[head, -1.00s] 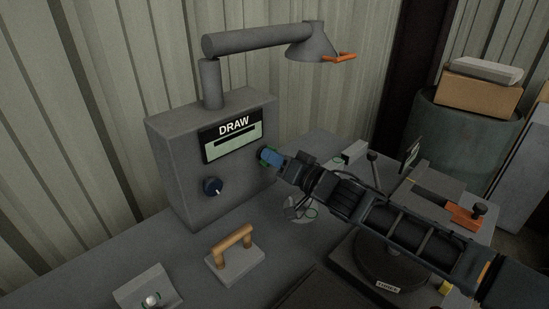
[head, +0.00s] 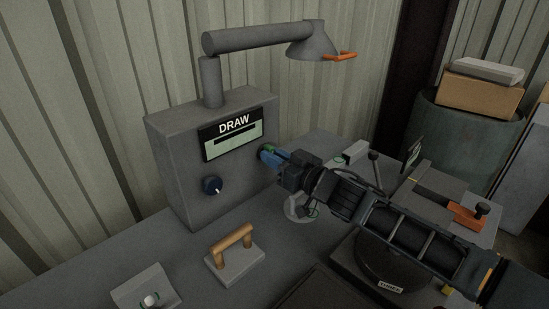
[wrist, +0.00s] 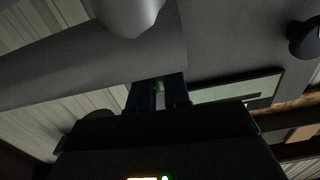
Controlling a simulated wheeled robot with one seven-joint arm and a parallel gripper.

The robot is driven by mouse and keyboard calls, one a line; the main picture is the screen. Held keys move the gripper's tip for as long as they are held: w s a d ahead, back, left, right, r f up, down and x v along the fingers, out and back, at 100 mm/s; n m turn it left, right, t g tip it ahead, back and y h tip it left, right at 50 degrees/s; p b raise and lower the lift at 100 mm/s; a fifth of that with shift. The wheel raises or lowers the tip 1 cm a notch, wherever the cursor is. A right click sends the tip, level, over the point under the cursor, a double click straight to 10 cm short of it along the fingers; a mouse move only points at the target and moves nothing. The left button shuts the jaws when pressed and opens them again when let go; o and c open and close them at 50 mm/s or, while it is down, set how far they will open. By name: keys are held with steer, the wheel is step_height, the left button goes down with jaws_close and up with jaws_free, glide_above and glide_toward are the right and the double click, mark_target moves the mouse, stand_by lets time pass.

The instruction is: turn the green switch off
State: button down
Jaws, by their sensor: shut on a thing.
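The green switch (head: 267,148) is on the front of the grey box (head: 180,140), to the right of the DRAW panel (head: 234,136). Only a small green part of it shows above my blue fingertips. My gripper (head: 270,157) reaches it from the right, with its fingers shut on the switch. In the wrist view, a bit of the green switch (wrist: 160,87) shows between the two dark fingers (wrist: 160,94). The rest of the switch is hidden by the fingers.
A dark blue knob (head: 212,186) is lower left on the box. A lamp arm (head: 258,40) hangs above. A wooden handle on a block (head: 233,239) stands in front. A round-based device (head: 385,265) lies under my arm.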

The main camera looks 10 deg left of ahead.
steer(key=shift+n, duration=0.5)
steer(key=c, duration=1.1)
jaws_free()
steer(key=shift+d, duration=0.1)
steer(key=shift+v, duration=3.85)
